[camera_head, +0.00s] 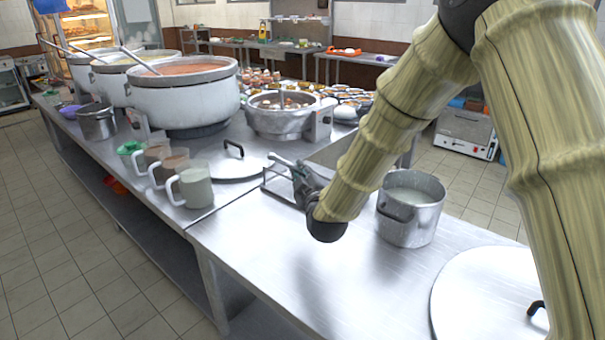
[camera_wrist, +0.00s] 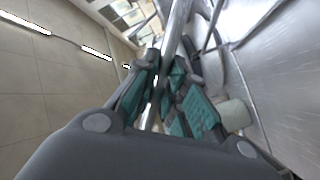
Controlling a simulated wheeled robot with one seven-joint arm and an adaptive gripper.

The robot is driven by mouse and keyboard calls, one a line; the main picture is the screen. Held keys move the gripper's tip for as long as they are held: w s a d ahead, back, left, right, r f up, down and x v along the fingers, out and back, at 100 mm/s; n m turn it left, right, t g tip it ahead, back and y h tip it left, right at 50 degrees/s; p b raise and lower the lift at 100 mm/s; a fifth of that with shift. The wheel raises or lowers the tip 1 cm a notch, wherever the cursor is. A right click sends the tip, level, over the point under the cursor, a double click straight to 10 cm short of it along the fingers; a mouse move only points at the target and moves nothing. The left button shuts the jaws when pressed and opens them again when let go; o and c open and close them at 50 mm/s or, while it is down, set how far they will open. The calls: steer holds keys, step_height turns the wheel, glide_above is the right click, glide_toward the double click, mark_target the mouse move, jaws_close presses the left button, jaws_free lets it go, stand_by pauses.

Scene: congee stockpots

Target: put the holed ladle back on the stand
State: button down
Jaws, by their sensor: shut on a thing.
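My gripper (camera_head: 303,182) is low over the steel table, near its left edge. In the wrist view my gripper (camera_wrist: 165,88), with teal pads, is shut around a long shiny metal handle, the ladle's handle (camera_wrist: 176,32). The ladle's holed bowl is not clearly visible in either view. The stand (camera_head: 272,186), a low thin metal frame, is on the table just left of my gripper and partly hidden by it. I cannot tell whether the ladle touches the stand.
A steel pot (camera_head: 411,208) of pale liquid stands right of my forearm. A round lid (camera_head: 490,298) lies at the front right, another lid (camera_head: 228,163) behind the stand. Several mugs (camera_head: 193,184) stand to the left, with large stockpots (camera_head: 186,98) behind.

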steer(key=shift+f, duration=0.3)
steer(key=c, duration=1.4)
jaws_free()
steer(key=shift+s, duration=0.1)
steer(key=v, duration=1.2)
